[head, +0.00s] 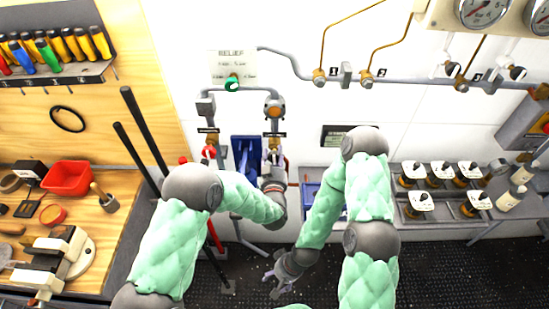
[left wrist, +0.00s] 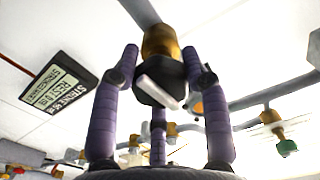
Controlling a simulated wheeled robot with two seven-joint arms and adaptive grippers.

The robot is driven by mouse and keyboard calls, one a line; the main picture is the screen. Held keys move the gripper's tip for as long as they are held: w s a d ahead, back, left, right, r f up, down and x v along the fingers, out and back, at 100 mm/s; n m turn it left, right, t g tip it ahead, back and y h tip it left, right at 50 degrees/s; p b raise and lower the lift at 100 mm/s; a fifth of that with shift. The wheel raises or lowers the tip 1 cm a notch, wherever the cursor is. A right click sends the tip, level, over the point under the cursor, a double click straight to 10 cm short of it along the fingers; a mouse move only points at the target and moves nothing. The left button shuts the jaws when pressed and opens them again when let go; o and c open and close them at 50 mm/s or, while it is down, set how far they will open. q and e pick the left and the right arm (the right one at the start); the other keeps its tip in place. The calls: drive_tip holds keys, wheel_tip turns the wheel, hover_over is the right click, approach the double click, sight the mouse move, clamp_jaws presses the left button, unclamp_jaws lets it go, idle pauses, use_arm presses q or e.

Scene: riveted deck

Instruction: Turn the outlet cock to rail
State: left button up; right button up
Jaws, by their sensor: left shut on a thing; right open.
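A brass cock (head: 274,142) with a small dark label stands on the pipe run below an orange-faced round fitting. My left gripper (head: 273,157) is at this cock, its fingers on either side. In the left wrist view the cock (left wrist: 160,42) has a brass body, a dark collar and a pale lever (left wrist: 161,80). The left fingers (left wrist: 160,62) close around it; the exact contact and lever setting are hard to tell. My right gripper (head: 277,284) is open and empty, low over the dark floor.
A red-handled cock (head: 209,152) is to the left, and a green relief knob (head: 232,84) is above. A grey rail pipe (head: 420,82) runs right along the wall. A workbench (head: 125,190) with a red bin (head: 67,174) stands left; a bottle rack (head: 445,190) stands right.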

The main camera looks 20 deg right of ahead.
use_arm(q)
drive_tip(key=n+b, duration=1.5)
drive_tip(key=b, duration=0.5)
drive_tip(key=shift+f, duration=0.15)
drive_tip(key=shift+n+b, duration=1.1)
drive_tip(key=shift+a+r, duration=0.1)
drive_tip(key=shift+r, duration=0.1)
drive_tip(key=o, duration=1.2)
drive_tip(key=shift+w, duration=0.1)
drive_tip(key=shift+c, duration=0.2)
drive_tip(key=shift+s, duration=0.2)
drive_tip(key=v, duration=1.1)
drive_tip(key=shift+s, duration=0.35)
drive_tip(key=shift+a, duration=0.15)
